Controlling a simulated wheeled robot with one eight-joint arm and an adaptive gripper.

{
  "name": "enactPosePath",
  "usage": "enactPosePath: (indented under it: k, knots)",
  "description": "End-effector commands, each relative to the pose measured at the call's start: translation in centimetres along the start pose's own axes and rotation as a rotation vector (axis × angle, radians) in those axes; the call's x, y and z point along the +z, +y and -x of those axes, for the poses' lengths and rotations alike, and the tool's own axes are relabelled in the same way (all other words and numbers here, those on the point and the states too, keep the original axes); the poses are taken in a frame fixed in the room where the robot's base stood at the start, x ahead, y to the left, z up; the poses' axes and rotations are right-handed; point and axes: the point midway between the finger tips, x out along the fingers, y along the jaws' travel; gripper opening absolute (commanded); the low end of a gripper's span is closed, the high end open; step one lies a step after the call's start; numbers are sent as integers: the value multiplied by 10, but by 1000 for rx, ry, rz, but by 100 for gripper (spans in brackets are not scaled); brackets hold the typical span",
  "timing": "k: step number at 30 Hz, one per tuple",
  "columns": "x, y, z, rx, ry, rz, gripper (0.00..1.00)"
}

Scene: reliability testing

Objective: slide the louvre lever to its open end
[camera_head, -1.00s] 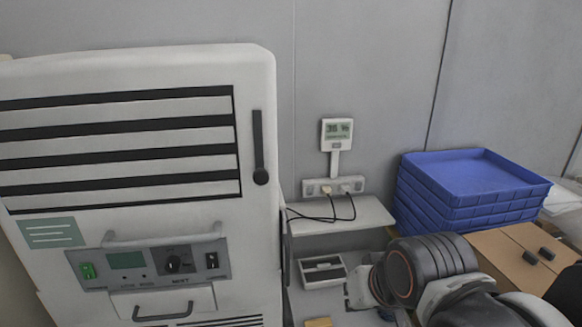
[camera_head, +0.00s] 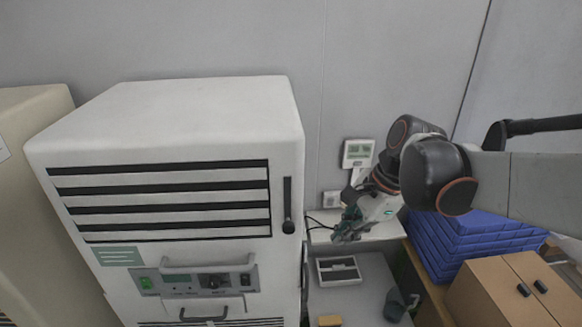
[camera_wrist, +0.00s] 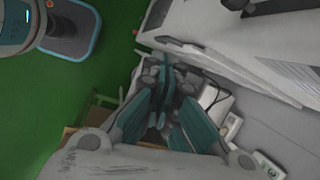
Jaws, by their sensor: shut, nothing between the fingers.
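The louvre lever is a round black knob (camera_head: 288,227) at the bottom end of a dark vertical slot (camera_head: 287,195) on the white cabinet's front. The slot is just right of the louvre panel (camera_head: 170,200), whose pale slats alternate with dark gaps. My gripper (camera_head: 345,233) is to the right of the cabinet, in front of the small wall shelf. It is apart from the knob and at about its height in the picture. In the wrist view its teal fingers (camera_wrist: 168,78) are shut and empty. I cannot make out the knob there.
Below the louvres is a control panel (camera_head: 195,280) with a bar handle. A wall display (camera_head: 358,153) and the shelf (camera_head: 385,232) are behind my gripper. Blue trays (camera_head: 470,240) and cardboard boxes (camera_head: 500,295) stand at right. Free space lies between gripper and cabinet front.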

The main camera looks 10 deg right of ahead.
Motion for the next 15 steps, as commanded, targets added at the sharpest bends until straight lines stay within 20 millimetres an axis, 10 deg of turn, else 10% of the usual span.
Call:
enactPosePath:
  k: [6,15]
  knots:
    - [6,-33,34,56,-85,-251,0]
    - [6,-39,26,78,-109,-329,0]
